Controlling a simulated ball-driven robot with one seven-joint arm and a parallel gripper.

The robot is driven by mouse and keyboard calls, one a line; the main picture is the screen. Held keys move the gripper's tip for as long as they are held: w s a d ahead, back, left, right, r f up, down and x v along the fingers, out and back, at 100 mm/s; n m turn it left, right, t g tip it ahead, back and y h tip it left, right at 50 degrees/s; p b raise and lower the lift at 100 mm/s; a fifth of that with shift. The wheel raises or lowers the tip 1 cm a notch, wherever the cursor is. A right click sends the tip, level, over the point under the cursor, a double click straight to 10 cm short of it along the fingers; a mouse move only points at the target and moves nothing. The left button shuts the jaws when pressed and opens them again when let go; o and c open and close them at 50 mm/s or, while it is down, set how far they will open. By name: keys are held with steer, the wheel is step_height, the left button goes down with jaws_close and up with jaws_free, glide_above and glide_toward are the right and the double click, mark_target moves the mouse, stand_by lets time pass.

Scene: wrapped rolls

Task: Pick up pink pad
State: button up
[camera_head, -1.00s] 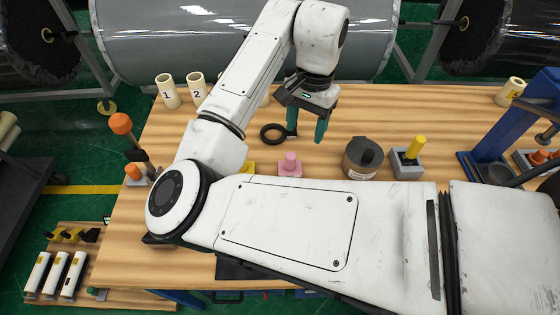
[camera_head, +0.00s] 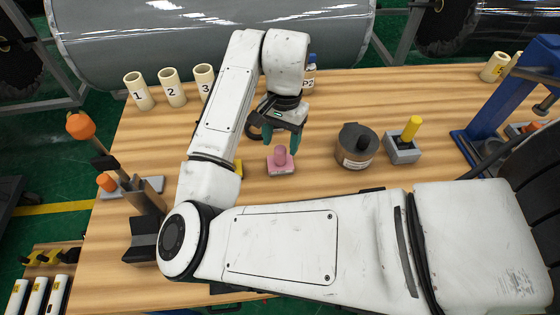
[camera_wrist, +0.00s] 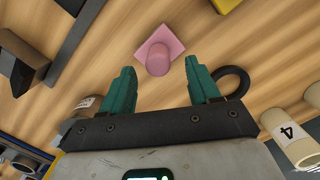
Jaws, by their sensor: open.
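The pink pad (camera_head: 281,161) is a flat pink square base with an upright rounded pink knob, standing on the wooden table (camera_head: 320,220). My gripper (camera_head: 281,143) has teal fingers and is open and empty. In the head view it hangs above and slightly behind the pad. In the wrist view the pink pad (camera_wrist: 159,50) lies ahead of the two spread fingertips (camera_wrist: 160,80), centred roughly between them and apart from both.
A dark-lidded round container (camera_head: 356,147) and a grey block with a yellow handle (camera_head: 404,145) stand right of the pad. Numbered cream tubes (camera_head: 172,88) stand at the back left. A black ring (camera_wrist: 233,82) lies near the right finger in the wrist view. A blue frame (camera_head: 490,110) stands far right.

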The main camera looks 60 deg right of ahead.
mark_target(281, 148)
steer(key=f, duration=0.2)
steer(key=a+f, duration=0.1)
steer(key=f, duration=0.1)
steer(key=shift+s+f, duration=0.15)
steer(key=shift+f, duration=0.2)
steer(key=shift+c, duration=0.3)
jaws_close()
